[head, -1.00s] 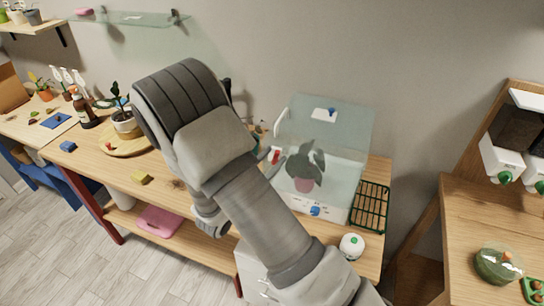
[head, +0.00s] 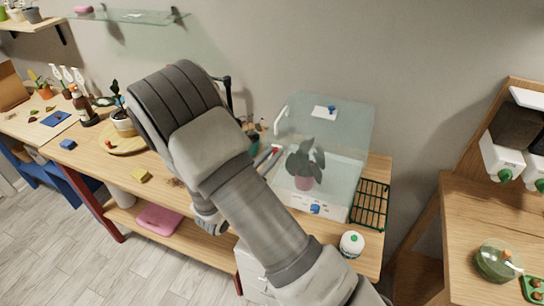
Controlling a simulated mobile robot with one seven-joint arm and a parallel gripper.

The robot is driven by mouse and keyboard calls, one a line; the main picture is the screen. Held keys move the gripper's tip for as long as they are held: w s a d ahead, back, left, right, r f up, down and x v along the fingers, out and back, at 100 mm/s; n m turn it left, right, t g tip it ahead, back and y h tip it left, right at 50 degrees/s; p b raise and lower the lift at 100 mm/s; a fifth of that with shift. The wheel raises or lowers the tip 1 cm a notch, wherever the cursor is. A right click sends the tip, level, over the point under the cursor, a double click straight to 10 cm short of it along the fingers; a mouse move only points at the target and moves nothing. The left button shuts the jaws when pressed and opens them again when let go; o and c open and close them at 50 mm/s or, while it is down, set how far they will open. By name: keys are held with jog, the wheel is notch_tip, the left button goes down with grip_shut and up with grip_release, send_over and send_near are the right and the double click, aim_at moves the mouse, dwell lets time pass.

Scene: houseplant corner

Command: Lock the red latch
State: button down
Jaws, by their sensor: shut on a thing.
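A clear glass plant case (head: 340,135) stands on the wooden bench against the wall. A leafy plant in a pink pot (head: 303,183) shows inside it. The case has a white base with a blue knob (head: 315,209) and a white handle at its upper left. The red latch (head: 275,150) is at the left side of the case and shows only as a small red bit. My gripper (head: 267,158) is at the latch, shut on it; my arm hides most of the gripper. The latch's exact position cannot be told.
A green wire rack (head: 370,204) lies right of the case, with a white bottle (head: 351,244) in front. A potted plant (head: 123,123) on a round wooden board and a yellow block (head: 140,175) are to the left. A side table with a green bowl (head: 497,261) is at right.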

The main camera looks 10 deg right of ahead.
jog(key=shift+w+a+n, duration=0.15)
jog(key=shift+a+n, duration=0.15)
jog(key=shift+n, duration=0.6)
jog(key=c, duration=0.8)
grip_release()
jog(key=shift+c, duration=0.2)
jog(key=b+v, duration=0.3)
jog(key=v, duration=1.4)
jog(key=shift+f, duration=0.35)
jog(key=shift+a, duration=0.1)
